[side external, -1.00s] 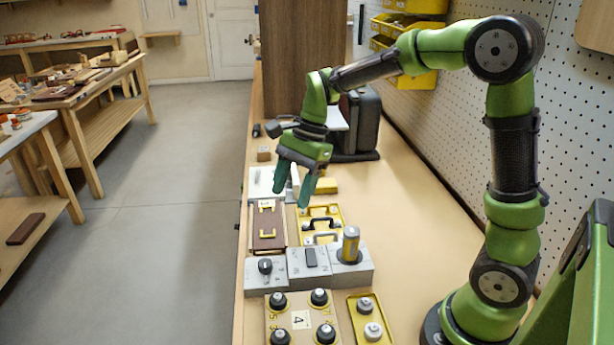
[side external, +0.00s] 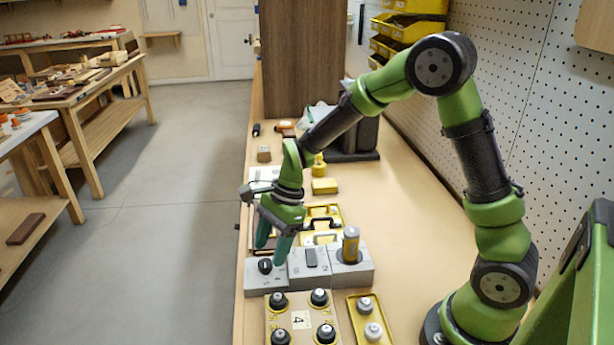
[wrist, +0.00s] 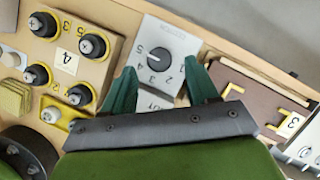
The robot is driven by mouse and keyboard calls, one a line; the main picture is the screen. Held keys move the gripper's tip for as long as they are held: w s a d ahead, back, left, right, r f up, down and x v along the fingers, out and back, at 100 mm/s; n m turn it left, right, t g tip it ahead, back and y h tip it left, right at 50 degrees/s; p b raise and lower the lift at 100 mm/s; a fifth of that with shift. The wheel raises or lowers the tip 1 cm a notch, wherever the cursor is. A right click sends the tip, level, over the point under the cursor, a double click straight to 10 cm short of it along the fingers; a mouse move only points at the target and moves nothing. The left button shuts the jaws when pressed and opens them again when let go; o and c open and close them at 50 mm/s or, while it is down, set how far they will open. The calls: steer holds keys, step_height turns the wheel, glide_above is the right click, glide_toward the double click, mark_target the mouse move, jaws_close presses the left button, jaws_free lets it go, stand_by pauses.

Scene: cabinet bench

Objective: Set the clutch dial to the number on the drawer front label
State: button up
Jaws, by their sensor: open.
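The clutch dial is a black knob (side external: 265,266) on a grey block (side external: 262,281) at the left of a row of grey blocks. In the wrist view the knob (wrist: 160,57) has numbers printed around it, with 5, 4 and 3 readable; I cannot tell which number it points to. My gripper (side external: 271,246) is open and empty, just above and behind the knob. In the wrist view its teal fingertips (wrist: 161,80) lie either side of the dial block, apart from the knob. A brown front with yellow fittings (wrist: 245,95) bears a white label (wrist: 292,122) reading 3.
A tan board (side external: 302,300) with several black knobs and a label 4 stands in front. A yellow tray (side external: 371,318) lies beside it. A grey block holding a yellow cylinder (side external: 351,245) stands right of the dial. The bench at right is clear.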

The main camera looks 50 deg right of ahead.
mark_target(265, 266)
steer(key=shift+x, duration=1.45)
steer(key=shift+c, duration=0.2)
steer(key=c, duration=1)
